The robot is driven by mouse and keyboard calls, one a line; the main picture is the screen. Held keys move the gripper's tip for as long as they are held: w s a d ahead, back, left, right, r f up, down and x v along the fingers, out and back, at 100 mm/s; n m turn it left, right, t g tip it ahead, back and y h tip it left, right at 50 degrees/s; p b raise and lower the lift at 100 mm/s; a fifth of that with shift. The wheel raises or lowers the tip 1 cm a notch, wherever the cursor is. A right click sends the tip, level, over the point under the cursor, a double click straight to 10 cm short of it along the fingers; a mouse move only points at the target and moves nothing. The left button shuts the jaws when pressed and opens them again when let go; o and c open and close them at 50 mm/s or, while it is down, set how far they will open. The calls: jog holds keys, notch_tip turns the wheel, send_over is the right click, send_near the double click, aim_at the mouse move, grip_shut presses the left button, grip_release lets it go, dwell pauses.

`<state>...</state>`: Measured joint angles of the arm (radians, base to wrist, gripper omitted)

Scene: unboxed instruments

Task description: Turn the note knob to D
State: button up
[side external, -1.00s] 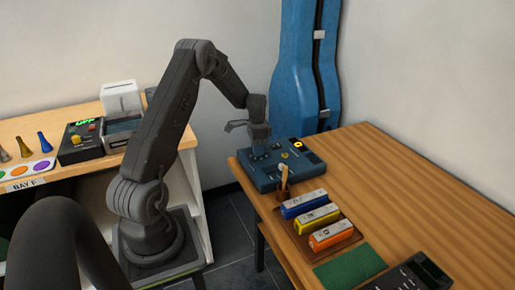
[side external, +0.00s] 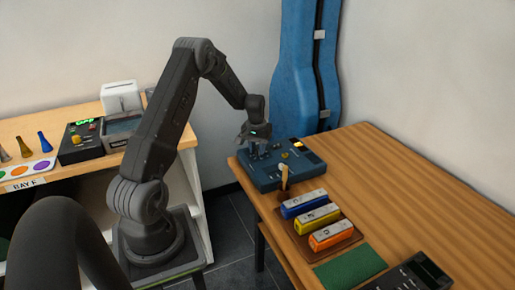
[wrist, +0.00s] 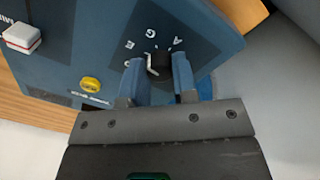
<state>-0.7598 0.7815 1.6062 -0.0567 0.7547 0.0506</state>
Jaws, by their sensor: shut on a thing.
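The note knob (wrist: 160,66) is a small dark knob with a pale pointer mark on the blue instrument box (side external: 270,177). Letters including E, G and A are printed around it in the wrist view. The pale mark faces the left side of the dial, but the exact letter it points to is unclear, and part of the dial is hidden by my fingers. My gripper (wrist: 159,80) is shut on the knob, one finger on each side. In the side view my gripper (side external: 255,149) is down at the box's top, hiding the knob.
The box also carries a yellow knob (wrist: 91,84), a red-and-white switch (wrist: 22,37) and a lit orange display (side external: 297,143). A wooden stick in a holder (side external: 284,182) stands close in front. A blue case (side external: 295,70) stands behind.

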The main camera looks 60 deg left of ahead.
aim_at(256, 149)
jog(key=n, duration=0.5)
jog(key=shift+n, duration=0.3)
jog(key=n, duration=0.4)
jog(key=shift+n, duration=0.4)
jog(key=o, duration=0.9)
jog(key=r, duration=1.3)
jog(key=shift+s+r, duration=0.25)
jog(key=shift+r, duration=0.15)
